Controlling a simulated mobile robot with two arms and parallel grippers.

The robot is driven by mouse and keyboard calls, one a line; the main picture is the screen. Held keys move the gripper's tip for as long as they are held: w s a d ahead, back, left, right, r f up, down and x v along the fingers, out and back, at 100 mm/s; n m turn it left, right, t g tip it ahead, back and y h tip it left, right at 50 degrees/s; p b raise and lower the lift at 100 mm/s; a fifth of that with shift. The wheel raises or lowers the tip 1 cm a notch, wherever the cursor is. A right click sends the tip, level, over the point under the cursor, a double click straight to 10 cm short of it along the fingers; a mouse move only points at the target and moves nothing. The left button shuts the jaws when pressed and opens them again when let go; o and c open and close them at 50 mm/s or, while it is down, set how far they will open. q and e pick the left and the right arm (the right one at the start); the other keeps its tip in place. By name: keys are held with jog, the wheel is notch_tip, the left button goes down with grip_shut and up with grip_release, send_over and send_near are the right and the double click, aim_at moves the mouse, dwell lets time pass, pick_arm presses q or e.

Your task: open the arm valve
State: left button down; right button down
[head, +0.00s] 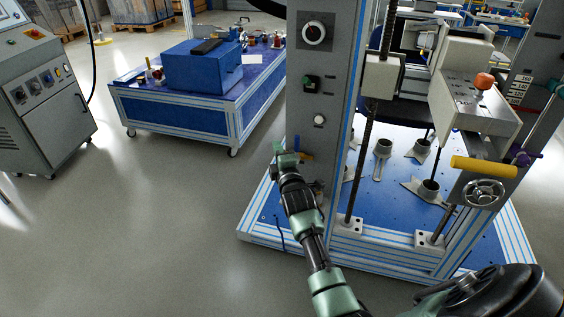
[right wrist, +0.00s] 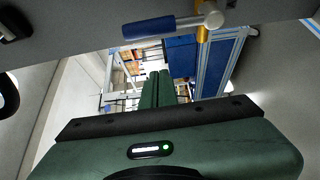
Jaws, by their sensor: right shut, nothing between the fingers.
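The arm valve has a blue lever handle (right wrist: 150,28) with a metal hub and a brass-yellow stem. It is mounted on the grey column, and the lever lies nearly level across the top of the right wrist view. In the head view the blue valve lever (head: 296,143) is small and partly hidden behind my gripper. My right gripper (head: 278,147) is beside the valve at the column's front face. In the right wrist view its two green fingers (right wrist: 156,88) are shut together and empty, apart from the lever in the picture. My left gripper is not in view.
The grey column (head: 318,95) carries a dial and switches above the valve. A blue base plate (head: 375,205) with metal fixtures lies right of it. A blue-topped workbench (head: 180,110) stands behind left, a grey control cabinet (head: 45,100) far left. The floor between is clear.

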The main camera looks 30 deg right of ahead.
aim_at(297, 149)
jog(key=s+d, duration=0.2)
jog(key=d, duration=0.1)
jog(key=shift+d, duration=0.15)
jog(key=shift+d, duration=0.1)
dwell(0.4)
